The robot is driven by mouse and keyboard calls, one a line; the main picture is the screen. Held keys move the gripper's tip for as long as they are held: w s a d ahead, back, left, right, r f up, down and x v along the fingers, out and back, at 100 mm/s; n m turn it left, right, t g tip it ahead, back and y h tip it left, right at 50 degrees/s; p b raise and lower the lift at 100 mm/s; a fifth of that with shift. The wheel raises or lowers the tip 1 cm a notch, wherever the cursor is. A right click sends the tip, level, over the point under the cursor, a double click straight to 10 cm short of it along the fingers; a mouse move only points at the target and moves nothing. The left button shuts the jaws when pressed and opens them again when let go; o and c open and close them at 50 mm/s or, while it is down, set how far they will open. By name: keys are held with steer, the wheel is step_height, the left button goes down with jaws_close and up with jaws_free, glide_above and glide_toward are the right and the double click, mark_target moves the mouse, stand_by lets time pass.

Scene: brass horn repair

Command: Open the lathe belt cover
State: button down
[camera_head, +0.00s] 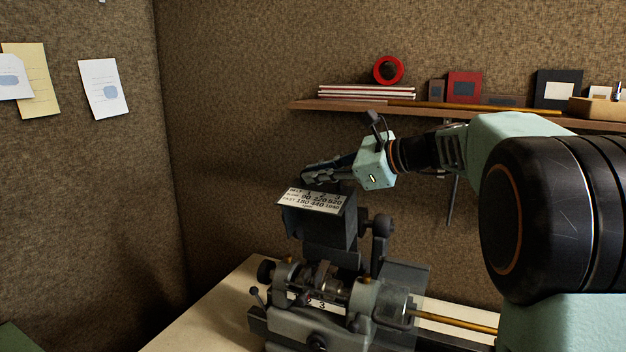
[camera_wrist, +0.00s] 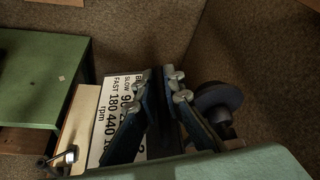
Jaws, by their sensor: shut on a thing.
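The lathe (camera_head: 390,310) stands on the bench at the lower middle of the head view. Its dark belt cover (camera_head: 322,232) is at the back of the headstock, with a white speed label (camera_head: 312,201) on its top face. The label also shows in the wrist view (camera_wrist: 112,108), partly hidden by my fingers. My gripper (camera_head: 308,177) reaches in from the right, at the back upper edge of the cover. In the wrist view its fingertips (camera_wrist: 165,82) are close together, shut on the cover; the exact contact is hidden. Shafts and round parts show below the cover.
A shelf (camera_head: 300,105) with books, a red roll (camera_head: 388,70) and boxes runs along the back wall behind my arm. A dark round part (camera_wrist: 218,100) is close beside my fingers in the wrist view. A green surface (camera_wrist: 40,78) lies at left.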

steer(key=shift+w+d+m, duration=0.25)
steer(key=shift+w+m, duration=0.05)
steer(key=shift+w, duration=0.3)
steer(key=c, duration=2.3)
jaws_free()
steer(key=shift+w, duration=0.1)
steer(key=shift+d+r, duration=0.1)
steer(key=v, duration=1.1)
steer(key=shift+d+r, duration=0.15)
steer(key=shift+d, duration=0.2)
